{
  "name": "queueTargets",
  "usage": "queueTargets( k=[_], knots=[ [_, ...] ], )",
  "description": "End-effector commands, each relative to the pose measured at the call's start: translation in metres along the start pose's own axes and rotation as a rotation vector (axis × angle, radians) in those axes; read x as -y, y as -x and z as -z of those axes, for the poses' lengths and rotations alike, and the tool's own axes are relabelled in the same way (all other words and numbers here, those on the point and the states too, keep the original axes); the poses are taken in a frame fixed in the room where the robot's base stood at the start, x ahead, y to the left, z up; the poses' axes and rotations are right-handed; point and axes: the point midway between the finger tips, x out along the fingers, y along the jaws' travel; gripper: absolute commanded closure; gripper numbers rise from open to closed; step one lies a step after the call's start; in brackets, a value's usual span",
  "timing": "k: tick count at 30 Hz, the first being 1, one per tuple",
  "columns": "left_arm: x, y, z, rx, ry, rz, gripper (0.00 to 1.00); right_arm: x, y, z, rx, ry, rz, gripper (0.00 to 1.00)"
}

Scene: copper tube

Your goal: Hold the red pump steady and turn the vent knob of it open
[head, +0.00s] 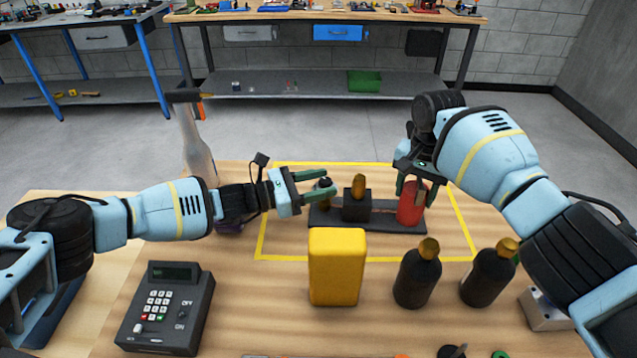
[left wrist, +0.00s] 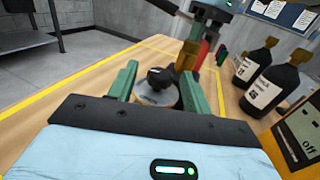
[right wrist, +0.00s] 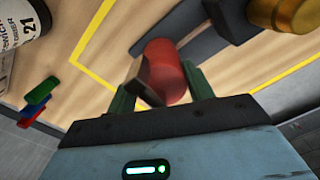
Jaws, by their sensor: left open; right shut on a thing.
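The red pump (head: 410,205) stands at the right end of a dark base (head: 388,222) inside a yellow taped outline. My right gripper (head: 411,191) is shut on its red body from above; the red body also shows between the fingers in the right wrist view (right wrist: 166,70). A black knob (head: 325,182) on a round part sits at the base's left end. My left gripper (head: 327,185) is open, with a finger on either side of the knob, also visible in the left wrist view (left wrist: 158,77). I cannot tell whether the fingers touch it. A black block with a brass top (head: 357,204) stands mid-base.
A yellow block (head: 337,268) and two dark bottles (head: 417,278) (head: 488,274) with brass-coloured caps stand in front of the base. A keypad device (head: 166,307) is at front left.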

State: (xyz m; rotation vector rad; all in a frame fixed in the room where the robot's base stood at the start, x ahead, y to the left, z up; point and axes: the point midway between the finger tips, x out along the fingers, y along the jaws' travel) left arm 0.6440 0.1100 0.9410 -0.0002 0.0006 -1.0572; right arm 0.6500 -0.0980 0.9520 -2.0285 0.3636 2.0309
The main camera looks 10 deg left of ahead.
Motion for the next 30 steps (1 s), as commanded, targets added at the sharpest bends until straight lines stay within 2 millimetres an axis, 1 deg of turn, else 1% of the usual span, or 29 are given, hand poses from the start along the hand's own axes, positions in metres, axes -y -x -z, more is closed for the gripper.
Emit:
queueTargets(
  k=[4, 14, 17, 25, 30],
  knots=[
    [0.0, 0.0002, -0.0002, 0.0, 0.0, 0.0, 0.52, 0.0003, 0.0011, 0.0003, -0.002, 0.001, 0.001, 1.0],
    [0.0, 0.0005, -0.0002, 0.0, 0.0, 0.0, 0.95, 0.0003, 0.0011, 0.0003, -0.002, 0.001, 0.001, 1.0],
    [0.0002, 0.0004, -0.0001, 0.001, 0.001, -0.005, 0.95, 0.0003, 0.0011, 0.0003, -0.002, 0.001, 0.001, 1.0],
    [0.0017, 0.0003, 0.0, 0.006, 0.003, -0.105, 0.95, 0.0004, 0.0011, 0.0002, -0.002, 0.002, 0.001, 1.0],
    [0.0016, 0.0007, -0.0006, 0.001, 0.001, -0.133, 0.95, 0.0005, 0.0012, 0.0001, -0.002, 0.002, 0.001, 1.0]
  ],
)
